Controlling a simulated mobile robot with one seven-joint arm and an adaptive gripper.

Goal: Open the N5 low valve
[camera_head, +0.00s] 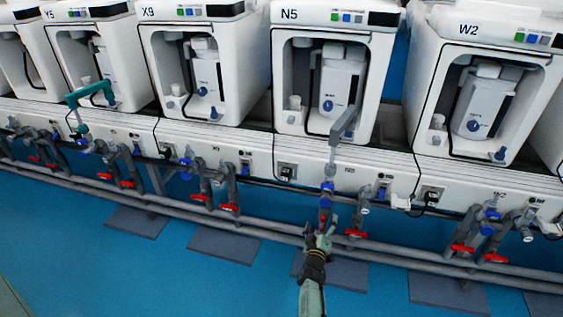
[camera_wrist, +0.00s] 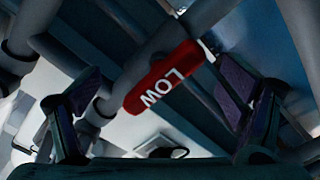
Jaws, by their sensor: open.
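The red valve handle marked LOW (camera_wrist: 165,78) shows large in the wrist view. It lies diagonally, from lower left to upper right, roughly in line with the grey pipe behind it (camera_wrist: 140,62). My gripper (camera_wrist: 160,95) is open, with one finger on each side of the handle and visible gaps to both. In the head view my gripper (camera_head: 321,229) is at the pipes below the unit labelled N5 (camera_head: 337,22), just below a red handle (camera_head: 323,218). Another red handle (camera_head: 356,233) is just to its right. Contact with the handle cannot be seen.
Grey horizontal pipes (camera_head: 250,228) run along the front of the row. Units X9 (camera_head: 190,14) and W2 (camera_head: 485,35) stand on either side, with their own red-handled valves. Dark floor plates (camera_head: 222,243) lie below, and the blue floor (camera_head: 180,280) in front is clear.

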